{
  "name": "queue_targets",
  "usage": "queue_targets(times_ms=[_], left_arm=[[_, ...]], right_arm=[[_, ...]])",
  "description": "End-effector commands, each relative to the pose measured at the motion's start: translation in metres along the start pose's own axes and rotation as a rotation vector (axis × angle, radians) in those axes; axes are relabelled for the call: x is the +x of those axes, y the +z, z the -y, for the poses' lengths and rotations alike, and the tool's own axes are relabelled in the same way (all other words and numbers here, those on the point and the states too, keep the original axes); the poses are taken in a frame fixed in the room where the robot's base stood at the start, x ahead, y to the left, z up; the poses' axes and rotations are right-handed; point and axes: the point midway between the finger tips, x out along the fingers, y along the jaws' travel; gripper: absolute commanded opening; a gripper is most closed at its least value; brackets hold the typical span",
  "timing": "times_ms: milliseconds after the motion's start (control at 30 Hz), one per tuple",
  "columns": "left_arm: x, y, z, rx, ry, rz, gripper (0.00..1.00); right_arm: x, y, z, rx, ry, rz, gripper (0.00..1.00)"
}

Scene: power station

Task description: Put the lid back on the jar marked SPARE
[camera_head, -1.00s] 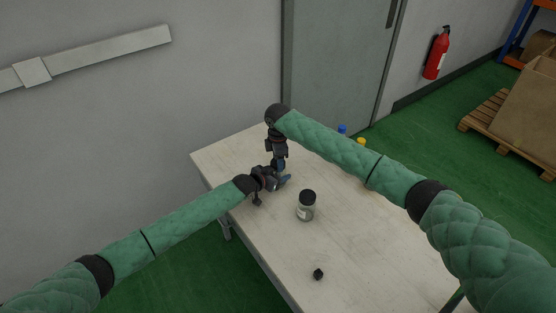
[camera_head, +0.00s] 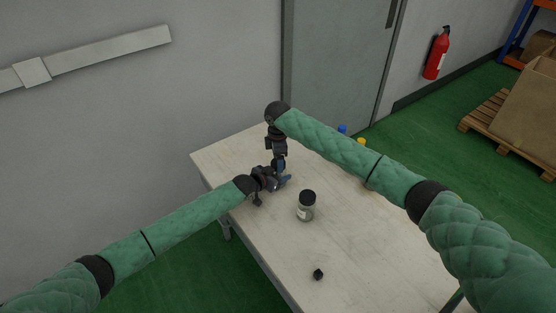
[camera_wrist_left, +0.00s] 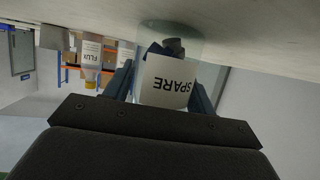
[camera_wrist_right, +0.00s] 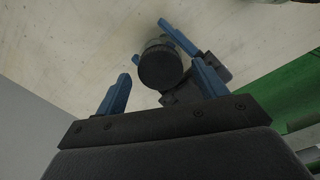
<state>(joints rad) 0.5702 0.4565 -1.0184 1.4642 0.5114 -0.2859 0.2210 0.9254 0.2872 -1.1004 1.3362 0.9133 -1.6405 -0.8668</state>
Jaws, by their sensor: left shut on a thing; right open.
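The clear jar marked SPARE (camera_wrist_left: 165,82) stands between the blue fingers of my left gripper (camera_wrist_left: 162,74), which is shut on it. Its label appears upside down in the left wrist view, and a dark thing shows through the glass. In the right wrist view, a round dark lid (camera_wrist_right: 160,66) is seen from above, over the held jar. I cannot tell whether it is fully seated. My right gripper (camera_wrist_right: 160,74) is open, with a finger on each side of the lid and gaps between. In the head view, my left gripper (camera_head: 279,181) and right gripper (camera_head: 280,164) hide this jar.
Another lidded jar (camera_head: 306,209) stands near the table's middle, right of the grippers. A small dark object (camera_head: 318,274) lies nearer the front. Blue (camera_head: 342,129) and yellow (camera_head: 361,141) tops show behind my right arm. The table's front (camera_head: 365,255) is mostly clear.

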Motion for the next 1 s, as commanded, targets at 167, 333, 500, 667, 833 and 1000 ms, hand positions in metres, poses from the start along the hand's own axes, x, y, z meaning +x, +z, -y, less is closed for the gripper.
queue_targets(times_ms=[167, 333, 500, 667, 833, 1000], left_arm=[[0.0, 0.0, 0.001, 0.0, -0.001, 0.0, 0.0], [0.0, 0.0, 0.001, 0.0, -0.001, 0.0, 0.0], [0.0, 0.0, 0.001, 0.0, -0.001, 0.0, 0.0], [0.0, 0.0, 0.001, 0.0, -0.001, 0.0, 0.0], [0.0, 0.0, 0.001, 0.0, -0.001, 0.0, 0.0], [0.0, 0.0, 0.001, 0.0, -0.001, 0.0, 0.0]], right_arm=[[-0.021, 0.0, 0.0, -0.001, 0.001, -0.001, 0.71], [-0.036, 0.0, 0.0, 0.0, 0.001, -0.001, 0.71], [-0.037, 0.0, 0.0, 0.0, 0.0, -0.001, 0.71], [-0.039, 0.0, -0.001, 0.0, 0.003, 0.0, 0.68], [-0.062, 0.007, -0.015, 0.003, 0.034, 0.01, 0.68], [-0.092, 0.023, -0.03, -0.013, 0.074, 0.072, 0.68]])
